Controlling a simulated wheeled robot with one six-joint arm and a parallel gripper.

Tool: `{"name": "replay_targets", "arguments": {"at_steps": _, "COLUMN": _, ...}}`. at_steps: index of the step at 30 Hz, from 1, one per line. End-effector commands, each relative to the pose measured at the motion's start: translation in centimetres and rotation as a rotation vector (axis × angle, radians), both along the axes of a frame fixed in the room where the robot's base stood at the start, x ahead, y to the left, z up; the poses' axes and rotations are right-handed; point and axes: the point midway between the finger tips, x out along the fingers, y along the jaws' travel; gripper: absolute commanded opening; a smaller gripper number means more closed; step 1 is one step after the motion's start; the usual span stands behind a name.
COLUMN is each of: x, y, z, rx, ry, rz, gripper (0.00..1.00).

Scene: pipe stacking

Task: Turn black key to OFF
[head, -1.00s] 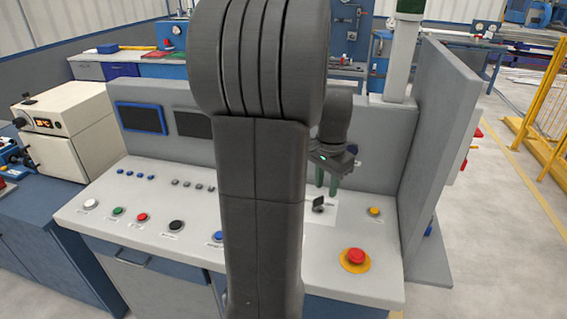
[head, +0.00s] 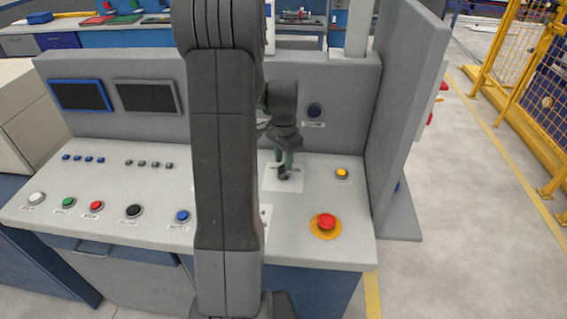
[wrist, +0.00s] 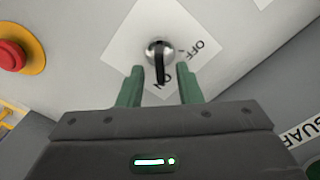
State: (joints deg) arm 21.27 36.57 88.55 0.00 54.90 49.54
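The black key (wrist: 160,64) sits in a round silver switch on a white label plate in the wrist view. Its handle points toward the ON lettering; the OFF lettering lies to its upper right. My gripper (wrist: 160,76) is open, with one green finger on each side of the key and a gap to both. In the head view my gripper (head: 284,164) is over the white plate (head: 295,185) on the console, and the key (head: 284,174) shows as a dark shape at the fingertips.
A red emergency button (head: 326,222) on a yellow base stands in front right of the key, and a yellow button (head: 342,174) to its right. A grey upright panel (head: 405,110) borders the console on the right. My arm hides part of the console's middle.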

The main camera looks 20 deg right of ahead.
Motion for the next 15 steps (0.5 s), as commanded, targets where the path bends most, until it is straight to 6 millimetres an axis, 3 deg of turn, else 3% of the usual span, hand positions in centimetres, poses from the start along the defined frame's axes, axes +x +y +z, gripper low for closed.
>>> {"name": "replay_targets", "arguments": {"at_steps": 6, "x": 0.0, "y": 0.0, "z": -2.1, "rx": 0.001, "ry": 0.001, "rz": 0.000, "gripper": 0.32}}
{"name": "replay_targets", "arguments": {"at_steps": 15, "x": 0.0, "y": 0.0, "z": -2.5, "rx": 0.000, "ry": 0.000, "rz": 0.000, "gripper": 0.32}}
